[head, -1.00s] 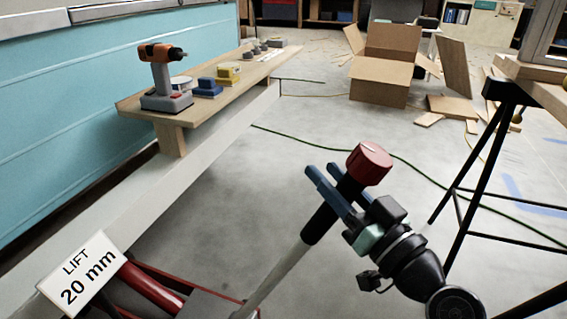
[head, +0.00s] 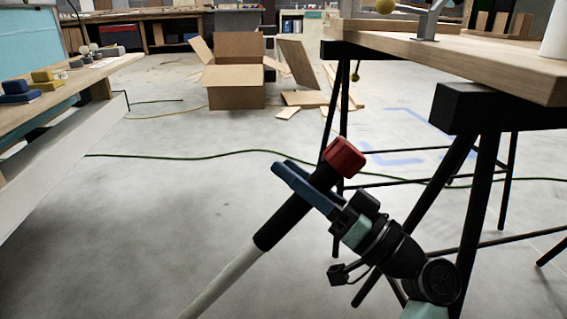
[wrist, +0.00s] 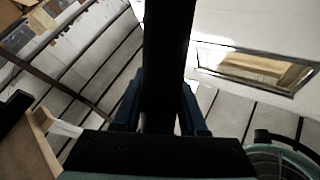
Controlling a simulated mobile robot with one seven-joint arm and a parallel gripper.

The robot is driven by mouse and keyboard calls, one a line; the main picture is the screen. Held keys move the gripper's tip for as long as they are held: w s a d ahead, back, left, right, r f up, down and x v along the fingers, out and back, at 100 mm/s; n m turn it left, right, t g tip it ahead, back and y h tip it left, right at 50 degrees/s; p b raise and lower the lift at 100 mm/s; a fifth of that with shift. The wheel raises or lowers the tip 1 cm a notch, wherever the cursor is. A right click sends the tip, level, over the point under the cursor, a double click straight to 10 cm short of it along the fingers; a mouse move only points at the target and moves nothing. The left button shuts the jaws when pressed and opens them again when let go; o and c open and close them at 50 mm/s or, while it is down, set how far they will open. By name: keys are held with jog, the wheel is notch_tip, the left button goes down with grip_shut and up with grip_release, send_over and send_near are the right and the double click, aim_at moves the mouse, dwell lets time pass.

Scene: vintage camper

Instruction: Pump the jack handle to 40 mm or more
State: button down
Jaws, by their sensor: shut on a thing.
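The jack handle is a pale rod with a black grip (head: 275,226) and a red knob (head: 344,157) at its upper end. It leans up to the right in the head view, and its lower end runs out of the bottom of the frame. My gripper (head: 305,187), with blue fingers, is shut on the black grip just below the red knob. In the wrist view the dark grip (wrist: 165,60) stands between the blue fingers (wrist: 160,108). The jack body and its lift label are outside the head view now.
A workbench (head: 480,60) on black trestle legs stands close on the right, near my arm. A wooden shelf (head: 60,88) with small blocks is at left. An open cardboard box (head: 236,95) and a green cable (head: 190,156) lie on the floor beyond. The floor between is mostly clear.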

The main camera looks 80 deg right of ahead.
jog(key=shift+s+d+f, duration=0.25)
jog(key=shift+s+f, duration=0.2)
jog(key=shift+f, duration=0.1)
jog(key=c, duration=0.6)
grip_release()
jog(key=shift+m+g+h, duration=0.3)
jog(key=shift+o, duration=0.7)
jog(key=shift+r, duration=0.15)
jog(key=p+v, duration=0.4)
jog(key=v, duration=0.9)
